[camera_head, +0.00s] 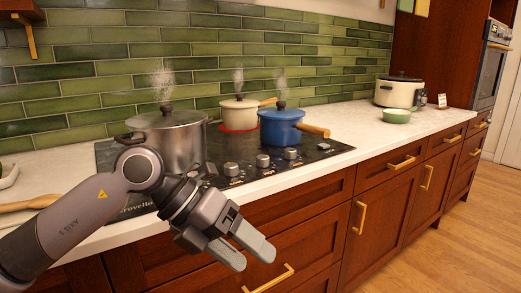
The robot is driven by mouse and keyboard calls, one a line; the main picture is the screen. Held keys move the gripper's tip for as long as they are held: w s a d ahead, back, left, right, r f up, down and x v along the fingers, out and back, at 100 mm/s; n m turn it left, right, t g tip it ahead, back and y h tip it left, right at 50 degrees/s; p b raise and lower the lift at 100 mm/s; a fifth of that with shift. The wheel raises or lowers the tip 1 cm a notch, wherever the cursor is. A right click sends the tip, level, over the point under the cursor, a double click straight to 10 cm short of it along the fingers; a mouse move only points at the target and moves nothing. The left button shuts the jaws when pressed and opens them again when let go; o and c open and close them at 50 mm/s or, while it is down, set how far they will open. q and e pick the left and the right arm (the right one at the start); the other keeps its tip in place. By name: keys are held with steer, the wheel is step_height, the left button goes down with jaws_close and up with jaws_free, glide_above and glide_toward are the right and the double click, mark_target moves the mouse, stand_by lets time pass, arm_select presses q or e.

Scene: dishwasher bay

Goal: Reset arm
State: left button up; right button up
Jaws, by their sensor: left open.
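My left gripper (243,250) is in front of the counter's front edge, below the stove knobs. Its two grey fingers point down and to the right, apart from each other, with nothing seen between them. My left arm comes in from the lower left and crosses in front of the counter. My right gripper does not show in the head view.
A dark cooktop (318,155) carries a steaming steel pot (178,140), a cream pot (238,115) and a blue pot (280,128). A slow cooker (398,93) and green bowl (396,116) stand farther right. Wooden floor (440,240) is clear at right.

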arm_select(q)
steer(key=s+d+r+n+g+h, duration=0.1)
steer(key=s+d+n+g+h, duration=0.1)
steer(key=s+d+h, duration=0.55)
steer(key=w+a+f+n+t+y, duration=0.35)
steer(key=a+f+n+t, duration=0.35)
steer(key=n+t, duration=0.5)
steer(key=w+a+f+n+t+y, duration=0.3)
steer(key=w+a+f+n+t, duration=0.4)
steer(key=n, duration=1)
steer(key=s+a+f+n+g+y, duration=0.3)
steer(key=s+a+f+n+y, duration=0.15)
steer(key=s+f, duration=0.45)
steer(key=s+a+f+n+g+y, duration=0.3)
steer(key=s+a+f, duration=0.3)
steer(key=f, duration=0.6)
step_height(320, 180, up, 11)
steer(key=s+p, duration=0.3)
steer(key=p, duration=1.1)
steer(key=shift+a, duration=0.4)
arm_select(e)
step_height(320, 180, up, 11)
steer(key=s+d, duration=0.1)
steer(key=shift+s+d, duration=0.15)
